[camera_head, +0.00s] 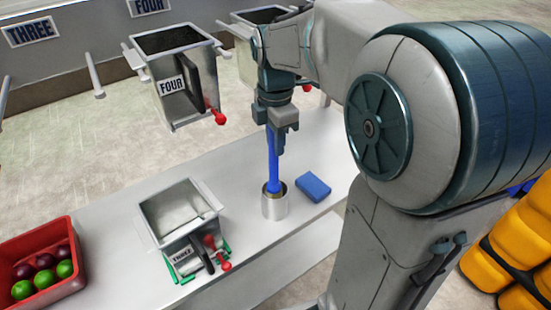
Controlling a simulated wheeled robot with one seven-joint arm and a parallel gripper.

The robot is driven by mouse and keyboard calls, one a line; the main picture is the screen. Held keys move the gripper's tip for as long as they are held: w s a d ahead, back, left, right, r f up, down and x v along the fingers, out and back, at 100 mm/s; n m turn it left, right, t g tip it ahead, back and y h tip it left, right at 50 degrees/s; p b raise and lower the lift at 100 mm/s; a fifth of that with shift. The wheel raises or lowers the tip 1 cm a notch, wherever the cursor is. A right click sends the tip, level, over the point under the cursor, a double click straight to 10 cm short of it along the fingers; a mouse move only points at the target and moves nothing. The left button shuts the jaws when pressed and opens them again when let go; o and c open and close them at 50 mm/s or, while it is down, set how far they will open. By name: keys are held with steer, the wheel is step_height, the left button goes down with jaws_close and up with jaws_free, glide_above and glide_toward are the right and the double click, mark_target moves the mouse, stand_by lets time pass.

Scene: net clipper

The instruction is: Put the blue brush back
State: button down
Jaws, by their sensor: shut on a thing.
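The blue brush (272,162) stands nearly upright, with its lower end at or inside the mouth of a small silver cup (274,205) on the white table. My gripper (276,142) is above the cup, pointing down, and is shut on the upper part of the brush. The brush's top is hidden by my gripper. Whether the brush's lower end rests on the cup's bottom cannot be seen.
A blue block (313,187) lies just right of the cup. A metal box labelled THREE (180,213) stands left of it. A red crate (37,255) holds green and dark round things. A box labelled FOUR (178,75) is behind the table (120,222).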

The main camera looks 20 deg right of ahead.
mark_target(276, 158)
steer(key=shift+f, duration=2.8)
steer(key=shift+f, duration=0.2)
steer(key=c, duration=1.1)
jaws_free()
steer(key=shift+c, duration=0.2)
steer(key=shift+r, duration=0.1)
step_height(276, 158, up, 12)
steer(key=shift+f, duration=0.1)
steer(key=s+f+m+t, duration=0.1)
steer(key=s+f+m, duration=0.4)
steer(key=m, duration=0.5)
steer(key=s+f+m+t, duration=0.1)
steer(key=s+f+m, duration=0.4)
steer(key=s+m, duration=0.4)
steer(key=shift+m+t, duration=0.4)
steer(key=shift+m, duration=0.1)
